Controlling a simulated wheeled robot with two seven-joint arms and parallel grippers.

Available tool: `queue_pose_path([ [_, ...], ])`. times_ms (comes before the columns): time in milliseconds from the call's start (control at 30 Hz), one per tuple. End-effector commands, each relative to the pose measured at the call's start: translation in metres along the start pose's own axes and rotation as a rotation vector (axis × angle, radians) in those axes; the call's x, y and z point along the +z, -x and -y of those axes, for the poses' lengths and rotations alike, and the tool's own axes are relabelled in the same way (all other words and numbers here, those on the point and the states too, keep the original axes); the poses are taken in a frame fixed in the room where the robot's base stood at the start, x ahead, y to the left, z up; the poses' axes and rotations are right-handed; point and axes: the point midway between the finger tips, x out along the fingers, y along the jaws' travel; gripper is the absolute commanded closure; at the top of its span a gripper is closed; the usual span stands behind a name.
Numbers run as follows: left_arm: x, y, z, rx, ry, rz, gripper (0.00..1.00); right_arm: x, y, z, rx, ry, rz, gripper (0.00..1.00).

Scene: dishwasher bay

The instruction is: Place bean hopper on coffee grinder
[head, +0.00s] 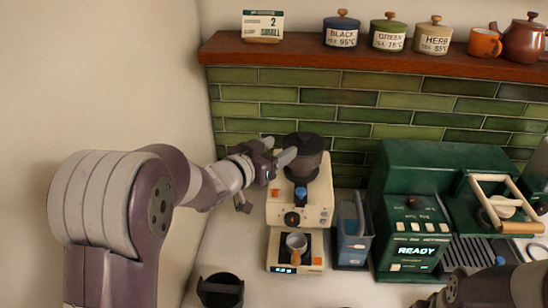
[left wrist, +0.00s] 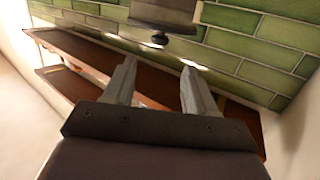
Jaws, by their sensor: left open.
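The bean hopper (head: 303,157) is a dark, tapered tub. It appears upright on top of the cream coffee grinder (head: 314,205), above its blue knob; from here I cannot tell whether it is fully seated. My left gripper (head: 272,172) is open just left of the hopper, with one pale finger close to the hopper's side; contact is unclear. In the left wrist view the two fingers (left wrist: 158,88) are spread with nothing between them. A dark grey body (left wrist: 165,12), probably the hopper, is ahead of them. My right arm shows only partly at the lower right.
A blue-grey container (head: 353,235) stands right of the grinder, then the green espresso machine (head: 412,235). A round black bin (head: 220,290) is at the front left. A wooden shelf (head: 370,62) with canisters runs above.

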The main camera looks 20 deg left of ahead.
Motion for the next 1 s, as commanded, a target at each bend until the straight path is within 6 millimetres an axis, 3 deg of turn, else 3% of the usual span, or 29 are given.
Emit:
queue_pose_path([
  [267, 0.004, 0.01, 0.001, -0.017, 0.003, 0.021, 0.44, 0.0, -0.002, 0.0, 0.0, 0.0, 0.0, 0.57],
  [367, 0.032, 0.018, 0.009, -0.126, 0.021, 0.161, 0.44, 0.0, -0.002, 0.0, 0.0, 0.0, 0.0, 0.57],
  [467, 0.092, 0.051, 0.009, -0.271, 0.068, 0.457, 0.44, 0.0, -0.002, 0.0, 0.0, 0.0, 0.0, 0.57],
  [533, 0.135, 0.088, -0.006, -0.326, 0.115, 0.699, 0.44, 0.0, -0.002, 0.0, 0.0, 0.0, 0.0, 0.57],
  [633, 0.178, 0.143, -0.038, -0.33, 0.185, 0.991, 0.44, 0.0, -0.002, 0.0, 0.0, 0.0, 0.0, 0.57],
  [700, 0.195, 0.173, -0.059, -0.308, 0.228, 1.135, 0.44, 0.0, -0.002, 0.0, 0.0, 0.0, 0.0, 0.57],
  [800, 0.205, 0.199, -0.079, -0.278, 0.267, 1.255, 0.44, 0.0, -0.002, 0.0, 0.0, 0.0, 0.0, 0.57],
  [1000, 0.208, 0.208, -0.085, -0.266, 0.282, 1.295, 0.44, 0.0, -0.002, 0.0, 0.0, 0.0, 0.0, 0.57],
])
